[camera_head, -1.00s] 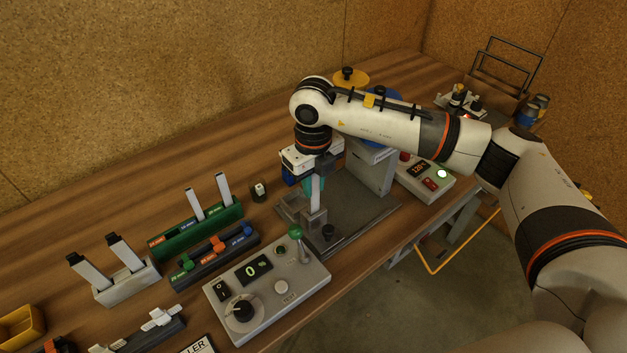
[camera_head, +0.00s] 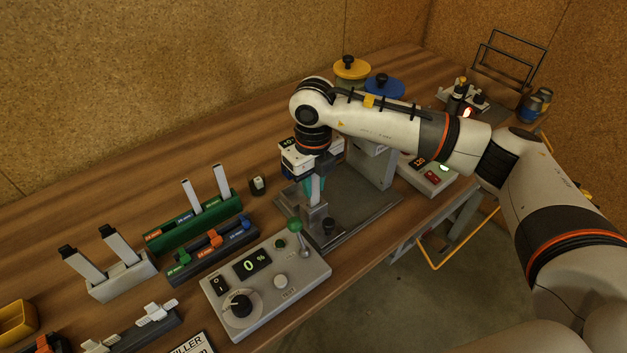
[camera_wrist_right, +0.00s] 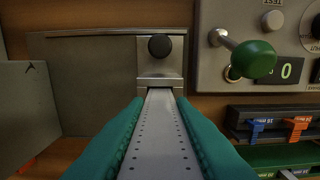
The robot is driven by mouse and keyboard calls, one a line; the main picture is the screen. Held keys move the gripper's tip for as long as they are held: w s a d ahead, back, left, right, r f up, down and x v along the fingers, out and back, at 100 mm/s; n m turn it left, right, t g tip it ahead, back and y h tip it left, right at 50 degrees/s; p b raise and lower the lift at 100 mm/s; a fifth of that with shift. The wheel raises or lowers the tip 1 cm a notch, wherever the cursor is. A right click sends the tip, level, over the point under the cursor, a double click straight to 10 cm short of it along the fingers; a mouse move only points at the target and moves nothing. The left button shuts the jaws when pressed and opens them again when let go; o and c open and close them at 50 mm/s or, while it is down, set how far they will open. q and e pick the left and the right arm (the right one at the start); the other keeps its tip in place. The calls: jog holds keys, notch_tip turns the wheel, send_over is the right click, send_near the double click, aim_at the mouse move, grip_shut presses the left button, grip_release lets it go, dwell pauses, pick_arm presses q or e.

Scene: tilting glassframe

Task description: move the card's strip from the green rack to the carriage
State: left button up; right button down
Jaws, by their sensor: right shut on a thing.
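My right gripper (camera_head: 315,182) is shut on a grey metal strip (camera_head: 315,190), which hangs upright below it. In the right wrist view the strip (camera_wrist_right: 160,135), with rows of small holes, runs between the teal fingers (camera_wrist_right: 160,140). Its far end meets the metal carriage (camera_wrist_right: 160,60) with a black knob. I cannot tell how deep it sits there. The carriage (camera_head: 318,220) also shows in the head view, on the dark base plate. The green rack (camera_head: 205,222) stands left of it, with two pale strips upright in it. My left gripper is not in view.
A control box (camera_head: 265,285) with a green-knobbed lever and a display reading 0 stands in front. A dark rack (camera_head: 212,252) with coloured clips lies beside the green rack. A pale holder (camera_head: 122,280) with two black-tipped strips is further left. Bare wood lies behind.

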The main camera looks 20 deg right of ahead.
jog(key=shift+f+b, duration=0.9)
jog(key=shift+f, duration=0.25)
jog(key=c, duration=1.2)
grip_release()
jog(key=shift+o, duration=0.2)
jog(key=shift+r, duration=0.2)
notch_tip(320, 180, up, 12)
jog(key=b, duration=0.1)
jog(key=shift+b, duration=0.4)
jog(key=shift+f, duration=0.2)
